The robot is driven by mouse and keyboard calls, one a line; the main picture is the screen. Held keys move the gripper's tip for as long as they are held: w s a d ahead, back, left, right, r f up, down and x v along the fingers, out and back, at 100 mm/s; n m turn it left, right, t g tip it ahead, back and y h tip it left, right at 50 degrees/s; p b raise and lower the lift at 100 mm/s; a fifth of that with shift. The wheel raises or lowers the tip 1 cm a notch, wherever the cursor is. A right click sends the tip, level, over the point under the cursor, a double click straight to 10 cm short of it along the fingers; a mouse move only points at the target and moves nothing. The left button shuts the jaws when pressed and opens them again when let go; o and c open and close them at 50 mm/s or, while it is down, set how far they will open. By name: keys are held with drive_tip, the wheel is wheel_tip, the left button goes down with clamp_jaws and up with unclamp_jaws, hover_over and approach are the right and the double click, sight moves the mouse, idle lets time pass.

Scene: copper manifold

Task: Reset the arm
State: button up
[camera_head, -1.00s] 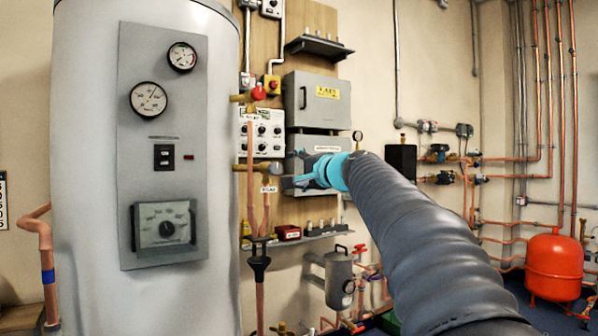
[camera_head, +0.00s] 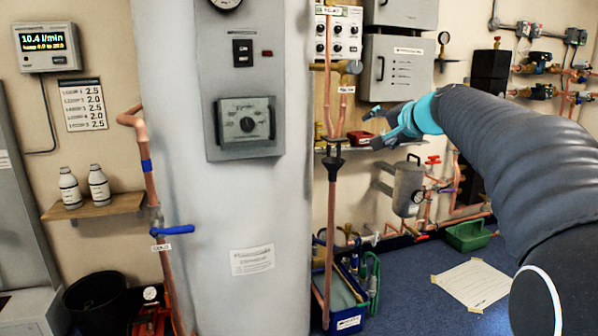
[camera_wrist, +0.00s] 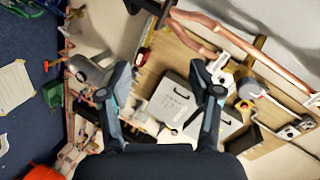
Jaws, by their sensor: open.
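My gripper (camera_head: 384,124) is at the end of my raised arm, which comes in from the right edge in the head view. Its fingers point left, in front of the wall equipment and just right of the large grey tank (camera_head: 226,200). In the wrist view my gripper (camera_wrist: 163,82) shows two dark fingers spread apart with nothing between them. Behind the fingers in that view lie a pale box (camera_wrist: 172,100) on a wooden board and a copper pipe (camera_wrist: 240,45). I cannot tell how far the fingers are from these.
A vertical copper pipe with a black funnel (camera_head: 333,145) stands left of my gripper. A grey canister (camera_head: 408,188) and a green tray (camera_head: 468,235) are below my arm. Blue floor with a paper sheet (camera_head: 473,284) is open at lower right.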

drive_tip(key=s+a+f+n+g+h, duration=0.2)
drive_tip(key=s+f+n+g, duration=0.25)
drive_tip(key=s+f, duration=1.15)
drive_tip(key=s+a+f+n+g+h, duration=0.1)
drive_tip(key=s+f, duration=0.5)
drive_tip(key=s, duration=0.6)
drive_tip(key=s+a+f+n+g+h, duration=0.1)
drive_tip(key=s+f, duration=0.5)
drive_tip(key=s, duration=0.6)
drive_tip(key=shift+n+g+h+p, duration=0.35)
drive_tip(key=shift+n+g, duration=0.2)
drive_tip(key=shift+n, duration=0.6)
drive_tip(key=shift+f, duration=0.1)
